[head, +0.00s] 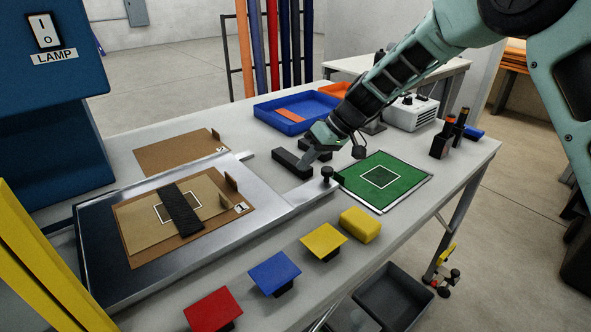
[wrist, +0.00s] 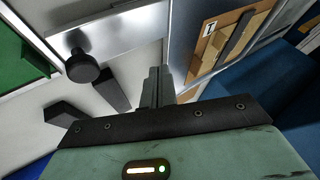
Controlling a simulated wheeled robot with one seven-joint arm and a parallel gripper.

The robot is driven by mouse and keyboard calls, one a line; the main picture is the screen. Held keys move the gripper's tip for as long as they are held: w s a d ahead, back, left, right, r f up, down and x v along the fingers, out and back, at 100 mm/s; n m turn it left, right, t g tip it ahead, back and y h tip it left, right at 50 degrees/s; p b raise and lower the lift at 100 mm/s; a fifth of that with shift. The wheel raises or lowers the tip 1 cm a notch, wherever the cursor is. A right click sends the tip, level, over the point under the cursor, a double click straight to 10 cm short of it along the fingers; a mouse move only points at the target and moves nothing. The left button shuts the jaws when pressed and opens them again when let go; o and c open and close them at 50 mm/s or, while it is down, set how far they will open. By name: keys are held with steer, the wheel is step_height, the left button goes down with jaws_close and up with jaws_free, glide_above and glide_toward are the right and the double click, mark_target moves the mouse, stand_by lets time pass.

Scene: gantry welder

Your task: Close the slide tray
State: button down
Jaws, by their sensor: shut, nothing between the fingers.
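The slide tray (head: 85,259) is a flat metal tray at the left of the bench, beside the blue lamp housing. It also shows in the wrist view (wrist: 179,45). It carries a brown board with a tan plate and a black bar across it. A metal arm (head: 298,205) runs from its right edge to a black round knob (head: 327,173), which shows in the wrist view (wrist: 82,66) left of my fingers. My gripper (head: 305,164) is shut and empty, by the tray's right side close to the knob, apart from it in the wrist view (wrist: 156,84).
Black blocks (head: 291,164) lie beside my gripper. A green mat (head: 400,184) lies to the right. A blue bin (head: 262,109) stands behind. Red, blue (head: 273,272) and yellow plates line the front edge. The blue lamp housing (head: 50,120) stands at the left.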

mark_target(103, 274)
steer(key=p+x, duration=0.2)
steer(key=x, duration=0.7)
steer(key=shift+s+a, duration=0.1)
steer(key=s+a+b, duration=0.1)
steer(key=s+a, duration=0.2)
steer(key=a, duration=0.2)
steer(key=s+a+b, duration=0.2)
steer(key=s+a, duration=0.2)
steer(key=a, duration=0.1)
steer(key=s+a+b, duration=0.2)
steer(key=s+a, duration=0.1)
steer(key=a, duration=0.2)
steer(key=shift+s, duration=0.15)
steer(key=s+a+p, duration=0.1)
steer(key=s+a, duration=0.3)
steer(key=a, duration=0.2)
steer(key=s+a+p, duration=0.1)
steer(key=s+a, duration=0.3)
steer(key=a, duration=0.3)
steer(key=s+a, duration=0.5)
steer(key=a, duration=0.1)
steer(key=shift+a+p, duration=0.3)
steer(key=shift+p, duration=0.1)
steer(key=shift+r, duration=0.1)
